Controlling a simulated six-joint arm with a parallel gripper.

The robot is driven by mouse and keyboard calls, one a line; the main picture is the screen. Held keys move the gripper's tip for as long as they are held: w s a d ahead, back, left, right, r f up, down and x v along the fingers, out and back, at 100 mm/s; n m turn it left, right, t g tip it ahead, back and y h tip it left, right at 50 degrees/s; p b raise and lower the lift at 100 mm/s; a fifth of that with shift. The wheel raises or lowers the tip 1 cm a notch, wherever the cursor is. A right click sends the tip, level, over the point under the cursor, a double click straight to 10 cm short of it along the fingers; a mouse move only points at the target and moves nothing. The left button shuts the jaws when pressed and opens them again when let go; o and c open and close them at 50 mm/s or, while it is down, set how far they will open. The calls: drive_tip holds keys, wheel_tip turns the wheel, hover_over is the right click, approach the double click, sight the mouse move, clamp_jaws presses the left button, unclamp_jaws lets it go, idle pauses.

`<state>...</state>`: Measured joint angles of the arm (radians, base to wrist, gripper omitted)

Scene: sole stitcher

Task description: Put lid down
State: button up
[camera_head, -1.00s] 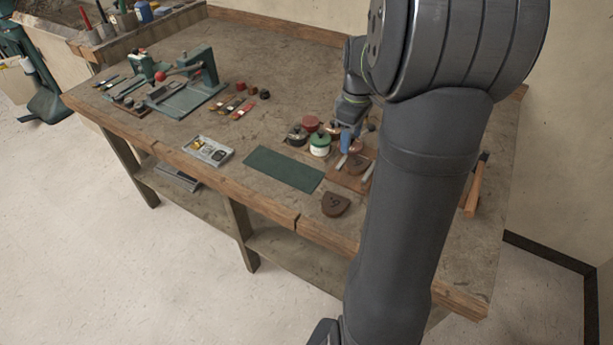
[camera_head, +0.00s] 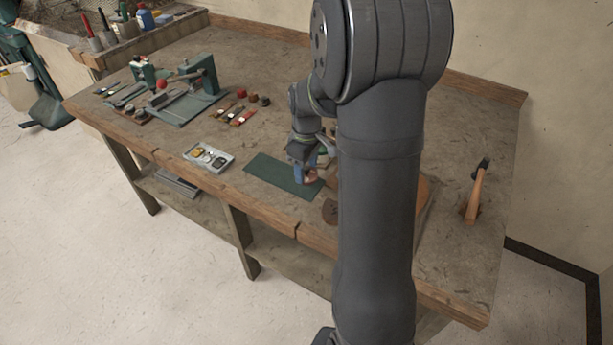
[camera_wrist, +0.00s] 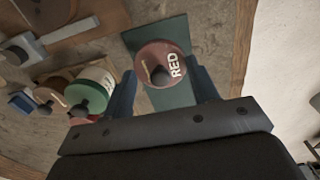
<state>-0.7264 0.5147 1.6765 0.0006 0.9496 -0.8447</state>
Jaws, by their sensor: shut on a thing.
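The reddish-brown round lid (camera_wrist: 163,62), marked RED and with a dark knob, is between the fingers of my gripper (camera_wrist: 163,80) in the wrist view. My gripper is shut on it. A brown bit of the lid (camera_head: 311,177) shows at my gripper (camera_head: 306,178) in the head view. They are over the right end of the green mat (camera_head: 270,170), which also shows behind the lid in the wrist view (camera_wrist: 172,30). Whether the lid touches the mat, I cannot tell.
A green tin (camera_wrist: 93,91) and a dark-knobbed pot (camera_wrist: 52,96) stand close left of my gripper in the wrist view. A tray of small parts (camera_head: 208,157) lies left of the mat. A hammer (camera_head: 476,190) lies at right. My arm hides part of the bench.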

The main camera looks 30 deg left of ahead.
sight(306, 174)
drive_tip(key=shift+f, duration=1.95)
drive_tip(key=shift+f, duration=0.15)
drive_tip(key=o, duration=1)
drive_tip(key=shift+c, duration=0.2)
wheel_tip(306, 174, up, 12)
drive_tip(key=shift+r, duration=0.15)
wheel_tip(306, 174, down, 12)
drive_tip(key=shift+r, duration=1.7)
